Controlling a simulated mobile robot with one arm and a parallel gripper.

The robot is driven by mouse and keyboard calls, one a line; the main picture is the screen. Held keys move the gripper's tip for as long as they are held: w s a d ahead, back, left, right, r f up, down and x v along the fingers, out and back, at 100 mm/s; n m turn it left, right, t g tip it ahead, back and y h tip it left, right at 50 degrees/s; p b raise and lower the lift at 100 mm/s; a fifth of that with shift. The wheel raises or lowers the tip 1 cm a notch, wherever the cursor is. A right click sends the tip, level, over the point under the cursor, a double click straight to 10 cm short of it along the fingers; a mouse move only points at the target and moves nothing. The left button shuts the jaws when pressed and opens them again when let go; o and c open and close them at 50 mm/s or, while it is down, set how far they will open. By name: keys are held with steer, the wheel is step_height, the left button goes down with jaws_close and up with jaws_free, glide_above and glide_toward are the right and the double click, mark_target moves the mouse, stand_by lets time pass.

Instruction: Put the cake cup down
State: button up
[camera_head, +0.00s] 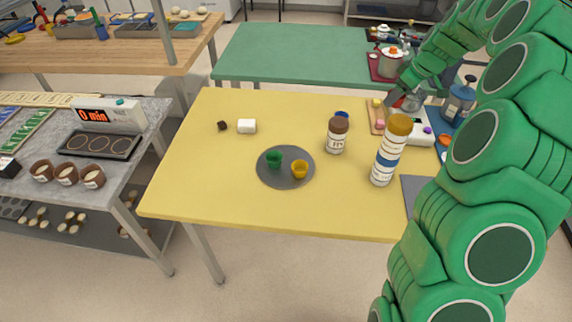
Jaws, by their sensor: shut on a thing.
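My gripper (394,97) is at the end of my green arm, low over the far right part of the yellow table. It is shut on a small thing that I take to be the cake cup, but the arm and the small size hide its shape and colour. A green cup (274,160) and a yellow cup (299,169) stand on a round grey plate (268,180) in the middle of the table. A blue cup (342,114) shows partly behind the brown-lidded jar (337,137).
A tall bottle (386,155) with a yellow-brown cap stands near my gripper. A wooden board (376,112) with small coloured pieces lies behind it. A white block (247,126) and a dark cube (222,125) lie at left. The yellow table (205,190) is clear at its front left.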

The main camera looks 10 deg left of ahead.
steer(key=s+a+n+g+y, duration=0.1)
steer(key=s+a+n, duration=0.3)
steer(key=s+a, duration=0.75)
steer(key=s+a+n+g, duration=0.2)
steer(key=s+a+n, duration=0.2)
steer(key=s+a, duration=0.7)
glide_above(288, 151)
steer(key=d, duration=0.2)
steer(key=f, duration=1.4)
steer(key=shift+s+a+f, duration=0.15)
steer(key=shift+s+a, duration=0.05)
steer(key=shift+s, duration=0.2)
steer(key=shift+w+f, duration=0.3)
steer(key=shift+f, duration=0.1)
steer(key=shift+a+f, duration=0.1)
steer(key=shift+f, duration=1.4)
steer(key=shift+f, duration=0.15)
steer(key=o, duration=1)
